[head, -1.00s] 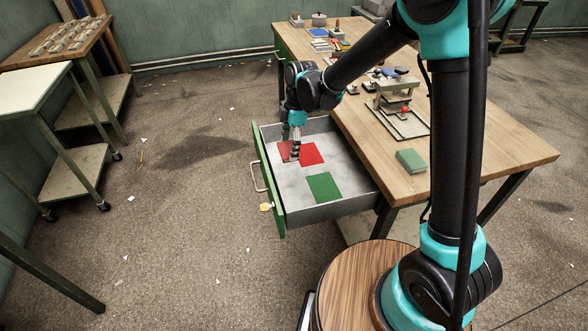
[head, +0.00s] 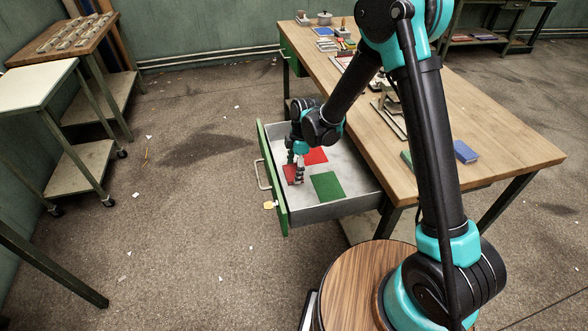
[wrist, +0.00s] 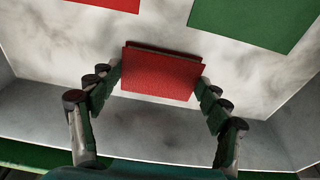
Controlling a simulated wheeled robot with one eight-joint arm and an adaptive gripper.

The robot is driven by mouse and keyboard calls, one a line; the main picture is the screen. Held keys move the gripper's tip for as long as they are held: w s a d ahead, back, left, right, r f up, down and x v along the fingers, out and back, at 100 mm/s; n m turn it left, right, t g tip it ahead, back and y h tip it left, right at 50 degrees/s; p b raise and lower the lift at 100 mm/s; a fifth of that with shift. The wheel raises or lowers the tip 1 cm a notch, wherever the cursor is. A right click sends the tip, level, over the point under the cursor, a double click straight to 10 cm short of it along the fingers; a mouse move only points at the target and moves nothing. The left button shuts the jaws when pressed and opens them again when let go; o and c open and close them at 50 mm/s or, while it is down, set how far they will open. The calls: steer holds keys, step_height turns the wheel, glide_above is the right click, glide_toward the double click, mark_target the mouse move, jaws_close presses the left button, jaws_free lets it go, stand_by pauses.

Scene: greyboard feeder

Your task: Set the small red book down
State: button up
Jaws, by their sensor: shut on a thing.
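The small red book (wrist: 162,75) is between the fingers of my gripper (wrist: 160,88), seen from above in the wrist view. In the head view the book (head: 289,175) is partly hidden by my gripper (head: 296,174), low inside the open drawer (head: 345,205). The book is over bare grey floor near the drawer's front, apart from the flat red patch (head: 316,155) and the green patch (head: 326,187). I cannot tell whether the book touches the drawer floor.
The drawer's green front (head: 270,180) and grey walls surround my gripper. The wooden table (head: 500,130) stands to the right, with a blue block (head: 466,151) and other items on it. Bare drawer floor lies around the green patch.

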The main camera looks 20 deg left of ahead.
steer(key=o, duration=1.2)
steer(key=shift+f, duration=0.1)
steer(key=shift+c, duration=0.2)
step_height(320, 180, up, 12)
steer(key=w+d, duration=0.1)
steer(key=shift+d, duration=0.25)
